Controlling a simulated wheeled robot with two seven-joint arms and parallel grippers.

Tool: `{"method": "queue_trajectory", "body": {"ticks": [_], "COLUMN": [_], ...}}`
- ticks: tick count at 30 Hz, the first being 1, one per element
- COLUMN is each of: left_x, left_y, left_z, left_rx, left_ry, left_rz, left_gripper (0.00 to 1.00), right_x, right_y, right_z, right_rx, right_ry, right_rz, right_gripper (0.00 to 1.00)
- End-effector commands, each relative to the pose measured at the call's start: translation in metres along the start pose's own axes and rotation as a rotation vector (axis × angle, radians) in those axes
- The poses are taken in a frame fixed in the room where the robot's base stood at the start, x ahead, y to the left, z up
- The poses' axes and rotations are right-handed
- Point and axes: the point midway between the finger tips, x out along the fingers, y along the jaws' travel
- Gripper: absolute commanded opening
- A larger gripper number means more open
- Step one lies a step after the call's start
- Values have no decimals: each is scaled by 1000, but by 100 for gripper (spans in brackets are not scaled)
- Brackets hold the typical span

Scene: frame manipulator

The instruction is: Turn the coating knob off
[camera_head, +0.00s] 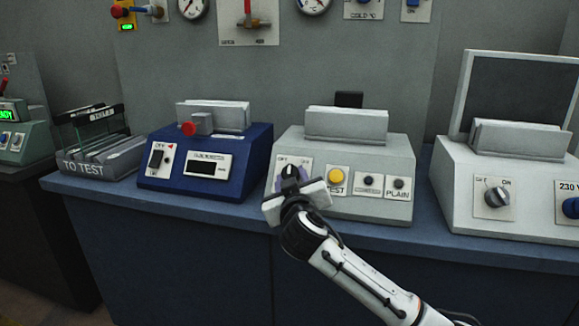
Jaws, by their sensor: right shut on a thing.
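A dark knob (290,171) is on a white plate at the left of the front of the pale grey middle unit (386,150). The letters OFF show above the knob to its left; a second label to its right is hard to read. My right gripper (290,180) comes up from the lower right and is shut on this knob. The gripper body hides the lower part of the knob and its plate, so the knob's exact angle is unclear. My left gripper is not in view.
Right of the knob are a yellow button (337,175) and small dark controls, one labelled PLAIN (398,184). A blue unit (238,165) stands left, and a white unit with its own OFF/ON knob (497,196) right. A TO TEST rack (84,168) is far left.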

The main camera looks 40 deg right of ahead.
Motion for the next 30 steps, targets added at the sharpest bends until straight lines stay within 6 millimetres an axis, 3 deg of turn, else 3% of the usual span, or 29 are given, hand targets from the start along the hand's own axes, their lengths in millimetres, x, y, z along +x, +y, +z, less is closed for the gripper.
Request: {"method": "queue_trajectory", "body": {"ticks": [1,10,19,30], "left_x": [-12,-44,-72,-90], "left_y": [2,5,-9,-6], "left_z": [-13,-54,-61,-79], "left_rx": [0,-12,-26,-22], "left_ry": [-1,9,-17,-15], "left_rz": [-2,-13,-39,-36], "left_gripper": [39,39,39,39], "right_x": [-1,0,1,2], "right_y": [5,10,12,11], "right_z": [-6,-8,-6,-2], "right_rx": [-41,-259,-418,-498], "right_ry": [-11,-24,-33,-35], "right_rz": [-29,-193,-313,-375], "right_gripper": [12,12,12,12]}}
